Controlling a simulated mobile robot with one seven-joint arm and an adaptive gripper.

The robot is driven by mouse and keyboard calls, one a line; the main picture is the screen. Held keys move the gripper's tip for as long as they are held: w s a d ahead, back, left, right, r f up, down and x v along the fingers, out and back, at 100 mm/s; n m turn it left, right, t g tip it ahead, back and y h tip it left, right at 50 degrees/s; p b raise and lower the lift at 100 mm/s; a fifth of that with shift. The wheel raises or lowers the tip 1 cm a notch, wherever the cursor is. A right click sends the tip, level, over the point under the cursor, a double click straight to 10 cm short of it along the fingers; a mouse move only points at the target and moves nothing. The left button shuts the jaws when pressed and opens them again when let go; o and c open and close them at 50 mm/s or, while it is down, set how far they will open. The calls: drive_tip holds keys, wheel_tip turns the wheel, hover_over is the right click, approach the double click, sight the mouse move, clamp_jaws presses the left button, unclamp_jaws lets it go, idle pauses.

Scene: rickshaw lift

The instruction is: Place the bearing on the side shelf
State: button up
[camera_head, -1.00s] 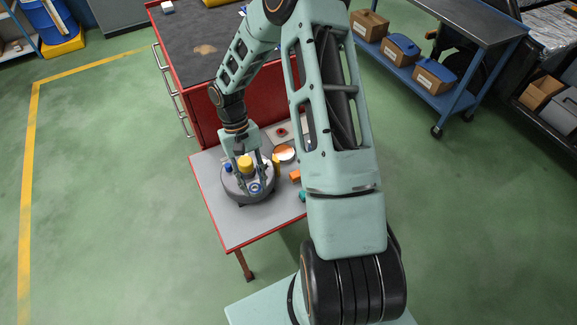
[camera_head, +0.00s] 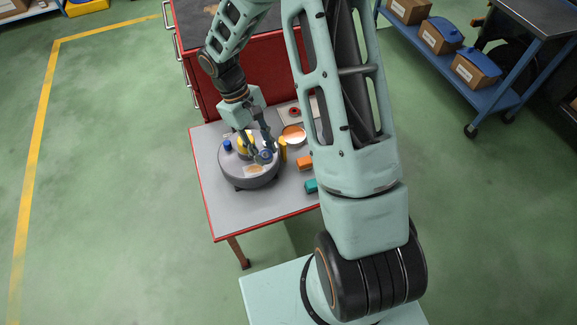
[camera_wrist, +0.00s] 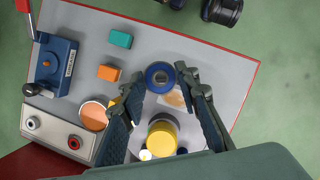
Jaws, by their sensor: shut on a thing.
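The bearing is a small blue ring with a dark centre. It shows in the head view (camera_head: 265,156) and in the wrist view (camera_wrist: 160,77). My gripper (camera_head: 262,153) is shut on it; in the wrist view my gripper's fingers (camera_wrist: 161,80) stand on either side of the ring. The bearing is over the right part of a round grey stand (camera_head: 248,181); the gap below it is hard to judge. The side shelf (camera_head: 225,210) is the grey, red-edged surface under the stand, beside a red cabinet (camera_head: 245,85).
A yellow cylinder (camera_wrist: 163,138) stands close to my fingers. Orange (camera_wrist: 109,73) and teal (camera_wrist: 121,39) blocks, a round orange-topped dish (camera_wrist: 93,116) and a blue device (camera_wrist: 52,67) lie on the shelf. The shelf's front strip is clear.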

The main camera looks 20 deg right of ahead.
drive_tip(key=a+f+n+t+h+b, duration=0.2)
drive_tip(key=a+f+n+b, duration=0.5)
drive_tip(key=b, duration=0.4)
drive_tip(key=n+b, duration=0.2)
drive_tip(key=b, duration=0.4)
approach(294, 187)
drive_tip(key=shift+s+d+f+t, duration=0.3)
drive_tip(key=shift+s+d+f, duration=0.2)
drive_tip(key=shift+s+f, duration=0.05)
drive_tip(key=b+x, duration=0.2)
drive_tip(key=x, duration=0.2)
drive_tip(key=shift+a+f, duration=0.1)
drive_tip(key=shift+f, duration=0.05)
drive_tip(key=shift+w+f, duration=0.1)
drive_tip(key=shift+f, duration=0.1)
